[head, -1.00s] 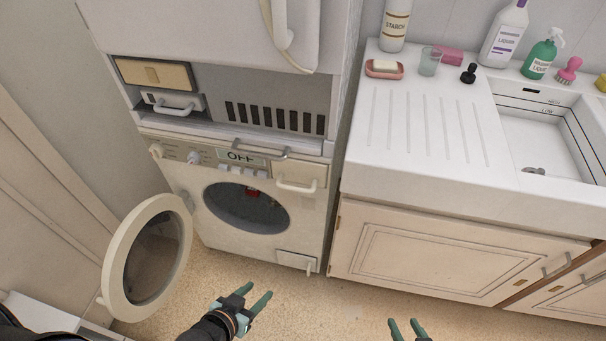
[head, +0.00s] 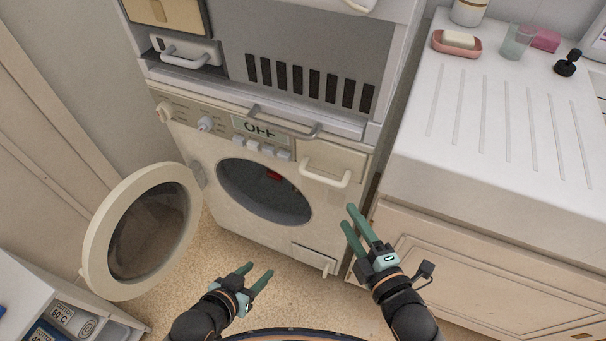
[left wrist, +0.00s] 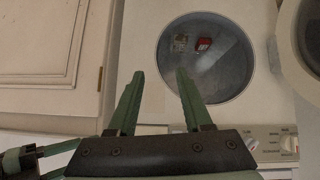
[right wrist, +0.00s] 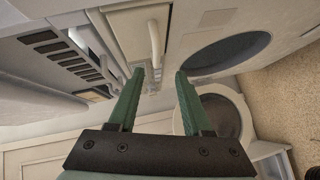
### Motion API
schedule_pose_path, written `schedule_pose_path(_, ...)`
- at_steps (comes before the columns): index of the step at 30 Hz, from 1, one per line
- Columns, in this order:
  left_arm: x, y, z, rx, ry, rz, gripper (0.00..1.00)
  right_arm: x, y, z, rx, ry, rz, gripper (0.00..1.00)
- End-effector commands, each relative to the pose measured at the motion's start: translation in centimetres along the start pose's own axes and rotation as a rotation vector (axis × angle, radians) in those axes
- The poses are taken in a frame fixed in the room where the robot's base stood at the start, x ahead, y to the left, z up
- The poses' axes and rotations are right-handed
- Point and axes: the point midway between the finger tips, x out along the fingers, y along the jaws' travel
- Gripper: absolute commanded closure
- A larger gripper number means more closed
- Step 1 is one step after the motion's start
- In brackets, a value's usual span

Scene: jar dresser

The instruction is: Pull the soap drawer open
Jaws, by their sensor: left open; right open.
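The soap drawer (head: 332,158) is the pale panel at the upper right of the washing machine's front and appears closed. Its white bar handle (head: 325,179) runs along its lower edge. My right gripper (head: 347,215) is open and empty, a little below and right of the handle in the head view, apart from it. In the right wrist view the drawer handle (right wrist: 155,40) shows just beyond the fingertips. My left gripper (head: 260,269) is open and empty, low in front of the machine. In the left wrist view its fingers (left wrist: 160,72) are before the drum opening.
The round door (head: 145,232) hangs open at left. A grey bar handle (head: 283,124) sits above the OFF display (head: 257,128). The sink cabinet and counter (head: 490,130) stand close at right.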

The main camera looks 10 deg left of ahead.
Motion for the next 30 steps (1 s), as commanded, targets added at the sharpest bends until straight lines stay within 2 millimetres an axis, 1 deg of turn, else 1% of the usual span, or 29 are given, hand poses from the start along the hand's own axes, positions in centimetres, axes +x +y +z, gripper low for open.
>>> schedule_pose_path(1,0.4,0.0,0.2,0.003,0.002,0.002,0.50,0.2,-0.2,-0.2,-0.039,0.011,0.013,0.51)
schedule_pose_path(3,0.5,0.0,0.1,0.005,0.002,0.004,0.50,0.5,0.1,-0.5,-0.070,0.019,0.023,0.51)
schedule_pose_path(5,0.6,0.0,0.2,0.006,0.003,0.004,0.50,0.7,0.1,-0.5,-0.080,0.021,0.026,0.51)
schedule_pose_path(8,0.8,0.0,0.5,0.008,0.003,0.004,0.50,1.7,0.1,-0.5,-0.081,0.020,0.028,0.51)
schedule_pose_path(11,1.3,-0.1,1.1,0.009,0.004,0.004,0.50,3.2,0.1,-0.5,-0.080,0.021,0.030,0.51)
schedule_pose_path(18,2.4,-0.7,3.5,0.008,-0.002,-0.004,0.50,7.9,0.0,-0.6,-0.076,0.020,0.029,0.51)
schedule_pose_path(23,3.2,-1.1,4.5,0.011,-0.002,-0.010,0.50,10.7,0.1,-0.7,-0.076,0.021,0.028,0.51)
schedule_pose_path(24,3.1,-1.4,4.5,0.016,0.005,-0.015,0.50,11.1,0.1,-0.7,-0.076,0.020,0.026,0.51)
schedule_pose_path(27,3.0,-2.0,2.3,0.042,0.086,-0.029,0.50,11.9,0.2,-0.7,-0.077,0.019,0.025,0.51)
schedule_pose_path(30,2.9,-2.1,1.4,0.051,0.125,-0.033,0.50,12.5,0.3,-0.7,-0.075,0.019,0.024,0.51)
